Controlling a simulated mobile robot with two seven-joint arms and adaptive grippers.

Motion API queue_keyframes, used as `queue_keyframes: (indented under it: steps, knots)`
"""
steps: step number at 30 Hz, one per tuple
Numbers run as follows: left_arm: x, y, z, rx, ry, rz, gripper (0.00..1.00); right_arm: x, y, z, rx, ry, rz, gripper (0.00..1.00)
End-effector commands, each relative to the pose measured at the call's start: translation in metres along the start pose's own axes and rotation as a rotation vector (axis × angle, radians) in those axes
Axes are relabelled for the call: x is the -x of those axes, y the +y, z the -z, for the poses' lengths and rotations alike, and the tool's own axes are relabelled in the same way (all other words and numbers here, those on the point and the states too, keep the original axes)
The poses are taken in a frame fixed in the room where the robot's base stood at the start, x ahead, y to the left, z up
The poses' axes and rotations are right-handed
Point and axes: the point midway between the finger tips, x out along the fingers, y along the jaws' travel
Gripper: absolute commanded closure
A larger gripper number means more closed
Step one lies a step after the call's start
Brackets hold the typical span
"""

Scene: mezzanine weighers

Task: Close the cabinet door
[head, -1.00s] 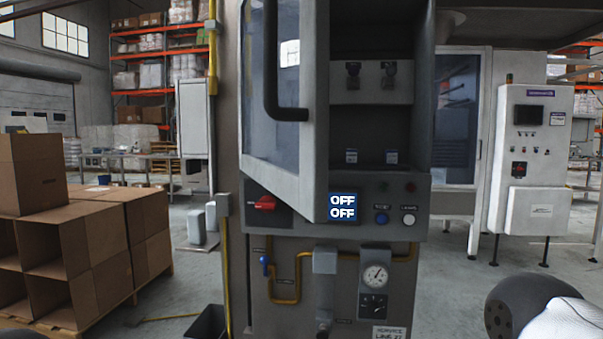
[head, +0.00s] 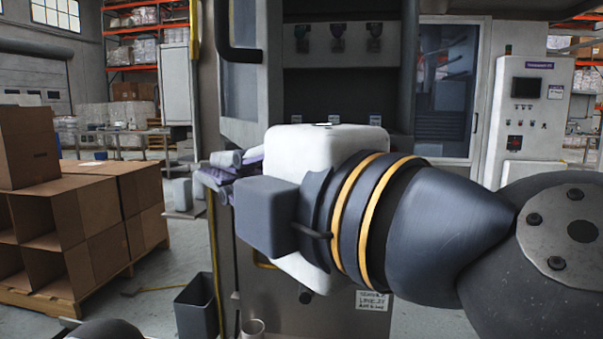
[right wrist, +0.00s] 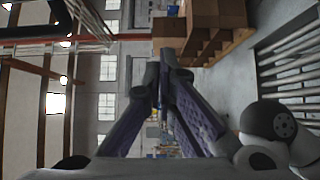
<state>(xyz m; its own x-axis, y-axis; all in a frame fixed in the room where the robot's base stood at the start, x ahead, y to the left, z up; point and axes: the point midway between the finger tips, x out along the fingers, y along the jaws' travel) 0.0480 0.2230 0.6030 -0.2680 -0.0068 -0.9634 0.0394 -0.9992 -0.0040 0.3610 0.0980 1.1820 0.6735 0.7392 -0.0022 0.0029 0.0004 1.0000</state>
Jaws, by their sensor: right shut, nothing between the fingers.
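The cabinet (head: 405,75) stands ahead in the head view with its door (head: 270,85) open, at the left of the opening. The door has a glass pane and a black bent handle (head: 222,35) near the top edge of the picture. My right gripper (head: 205,175) reaches across from the right in front of the cabinet, its fingers pointing left, below the handle. The fingers are shut and empty; they also show in the right wrist view (right wrist: 160,60). Whether the gripper touches the door cannot be told. My left gripper is out of view.
Cardboard boxes (head: 80,205) on a pallet stand at the left. A grey bin (head: 197,305) stands on the floor near the cabinet's base. A white control console (head: 530,110) is at the right. Open floor lies between the boxes and the cabinet.

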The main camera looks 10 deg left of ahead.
Motion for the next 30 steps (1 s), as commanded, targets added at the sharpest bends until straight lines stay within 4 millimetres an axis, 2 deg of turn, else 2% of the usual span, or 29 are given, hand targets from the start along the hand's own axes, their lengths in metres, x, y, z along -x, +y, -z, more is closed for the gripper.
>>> queue_keyframes:
  steps: [1, 5, 9, 13, 30]
  knots:
    - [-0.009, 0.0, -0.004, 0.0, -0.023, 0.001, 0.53, -0.013, -0.006, -0.001, -0.008, 0.001, 0.006, 1.0]
    - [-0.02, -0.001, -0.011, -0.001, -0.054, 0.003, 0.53, -0.04, -0.005, -0.001, -0.007, 0.0, 0.005, 1.0]
    - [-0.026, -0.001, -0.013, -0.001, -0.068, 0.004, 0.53, -0.031, -0.001, -0.023, -0.006, -0.003, 0.0, 1.0]
    - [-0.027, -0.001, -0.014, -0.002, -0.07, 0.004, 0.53, -0.026, 0.001, -0.034, 0.0, -0.001, 0.0, 1.0]
    - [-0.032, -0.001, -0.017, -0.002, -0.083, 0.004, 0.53, -0.023, 0.001, -0.043, -0.001, 0.032, -0.001, 1.0]
